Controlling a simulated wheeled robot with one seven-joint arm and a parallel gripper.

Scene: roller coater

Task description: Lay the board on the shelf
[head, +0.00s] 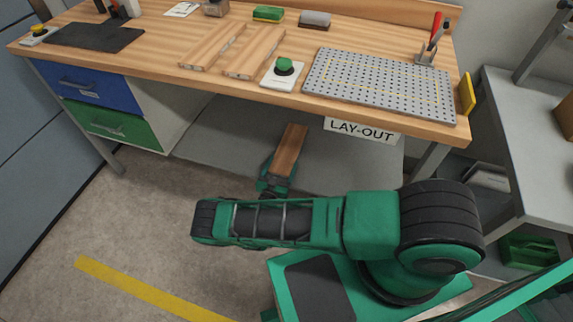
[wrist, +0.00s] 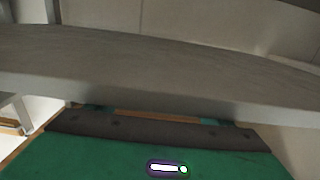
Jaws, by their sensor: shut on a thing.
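The board (head: 289,150) is a flat, reddish-brown wooden piece. My gripper (head: 276,180) is shut on its near end, and the board points away from me under the workbench. The shelf (head: 225,135) is the grey lower panel beneath the bench. In the head view the board overlaps the shelf; whether it touches it I cannot tell. In the wrist view a thin brown strip of the board (wrist: 155,116) shows past the dark edge of my gripper, and the grey shelf (wrist: 160,65) runs across beyond it. My fingertips are hidden there.
The wooden workbench top (head: 150,60) overhangs the shelf. A blue drawer (head: 88,88) and a green drawer (head: 108,124) stand at its left. A LAY-OUT sign (head: 361,131) hangs from its front edge. The right bench leg (head: 428,162) bounds the opening. The shelf looks bare.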

